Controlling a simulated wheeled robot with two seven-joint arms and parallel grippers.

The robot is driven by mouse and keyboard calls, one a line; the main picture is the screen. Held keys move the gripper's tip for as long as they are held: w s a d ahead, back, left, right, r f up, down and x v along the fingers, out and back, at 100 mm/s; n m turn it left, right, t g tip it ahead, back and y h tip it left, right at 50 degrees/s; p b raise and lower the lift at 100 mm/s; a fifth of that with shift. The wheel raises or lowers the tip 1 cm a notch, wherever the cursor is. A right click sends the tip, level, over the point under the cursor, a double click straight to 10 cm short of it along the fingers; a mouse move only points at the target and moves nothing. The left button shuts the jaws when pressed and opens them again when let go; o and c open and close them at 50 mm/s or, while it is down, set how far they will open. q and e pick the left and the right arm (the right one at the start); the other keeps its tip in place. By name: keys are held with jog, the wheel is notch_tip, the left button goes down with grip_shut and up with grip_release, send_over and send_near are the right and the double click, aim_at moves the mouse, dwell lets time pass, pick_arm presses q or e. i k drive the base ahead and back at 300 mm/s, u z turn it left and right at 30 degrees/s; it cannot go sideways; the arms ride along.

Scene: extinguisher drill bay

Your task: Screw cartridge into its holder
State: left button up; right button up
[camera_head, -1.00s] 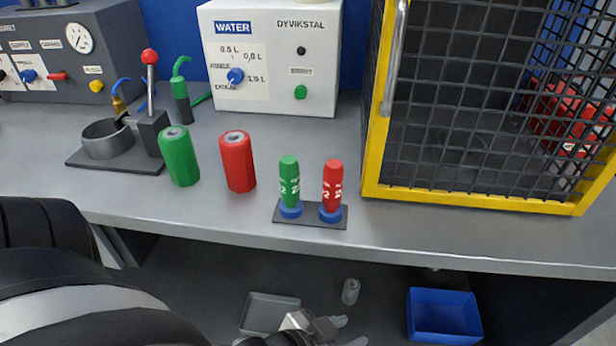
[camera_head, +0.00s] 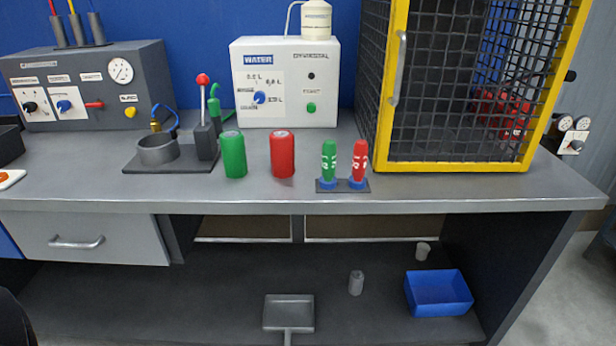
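A green cartridge (camera_head: 329,160) and a red cartridge (camera_head: 359,160) stand upright in blue collars on a small dark base plate (camera_head: 343,188) on the bench. To their left stand a wider green cylinder (camera_head: 233,154) and a wider red cylinder (camera_head: 282,154), both upright. I cannot tell which of these is the holder. Neither of my grippers shows; only a dark part of my arm shows at the lower left edge.
The yellow-framed mesh cage (camera_head: 455,167) stands right of the cartridges. A white WATER unit (camera_head: 285,82), a ring clamp with red-knobbed lever (camera_head: 158,150) and a gauge box (camera_head: 90,85) stand behind and left. A blue bin (camera_head: 438,292) and grey tray (camera_head: 289,312) are below. The bench front is clear.

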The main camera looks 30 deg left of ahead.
aim_at(232, 141)
jog(key=u, duration=1.35)
jog(key=i, duration=0.2)
jog(key=u, duration=0.15)
